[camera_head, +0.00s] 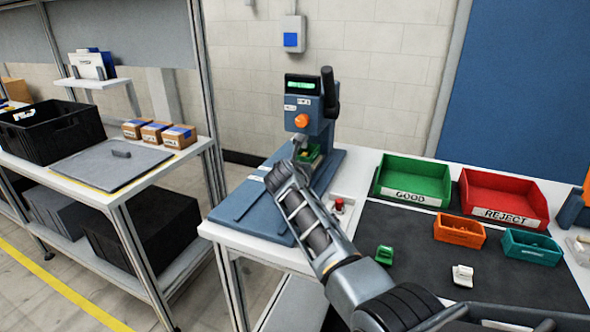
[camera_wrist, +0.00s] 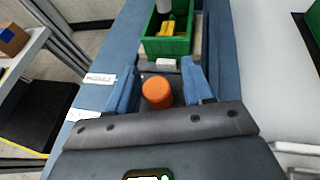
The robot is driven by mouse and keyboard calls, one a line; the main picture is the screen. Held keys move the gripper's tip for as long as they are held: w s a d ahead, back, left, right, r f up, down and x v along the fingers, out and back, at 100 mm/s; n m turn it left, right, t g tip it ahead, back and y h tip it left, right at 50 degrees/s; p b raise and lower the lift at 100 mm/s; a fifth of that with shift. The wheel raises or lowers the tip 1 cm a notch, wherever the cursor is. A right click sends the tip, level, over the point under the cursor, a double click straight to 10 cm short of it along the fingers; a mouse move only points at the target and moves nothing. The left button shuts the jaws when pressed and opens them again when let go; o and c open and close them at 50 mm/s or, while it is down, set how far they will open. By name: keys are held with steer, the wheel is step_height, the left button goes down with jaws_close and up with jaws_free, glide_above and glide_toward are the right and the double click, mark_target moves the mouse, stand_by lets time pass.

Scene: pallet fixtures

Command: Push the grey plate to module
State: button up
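The blue module (camera_head: 305,103), with an orange knob and black lever, stands at the back of a blue base with rails (camera_head: 240,208). A green tray (camera_wrist: 182,45) holding a yellow part sits under the module's pale ram; it also shows in the head view (camera_head: 313,158). A grey plate (camera_wrist: 180,76) lies against the tray's near side, with a small white block on it. My gripper (camera_wrist: 160,80) is low over the base, just short of the tray. Its blue-grey fingers are apart, with an orange cylinder (camera_wrist: 157,91) between them. Finger contact with the plate is unclear.
A red button (camera_head: 338,204) stands beside the base. Green GOOD (camera_head: 412,196) and red REJECT (camera_head: 500,214) bins, smaller orange and teal bins, and loose parts occupy the dark mat at right. A shelf (camera_head: 165,165) with a black crate stands left.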

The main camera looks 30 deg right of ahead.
steer(key=shift+a, duration=0.15)
steer(key=shift+s+a+r, duration=0.15)
steer(key=shift+s+a, duration=0.15)
steer(key=shift+s, duration=0.05)
steer(key=shift+p+v, duration=0.3)
steer(key=shift+v, duration=3.05)
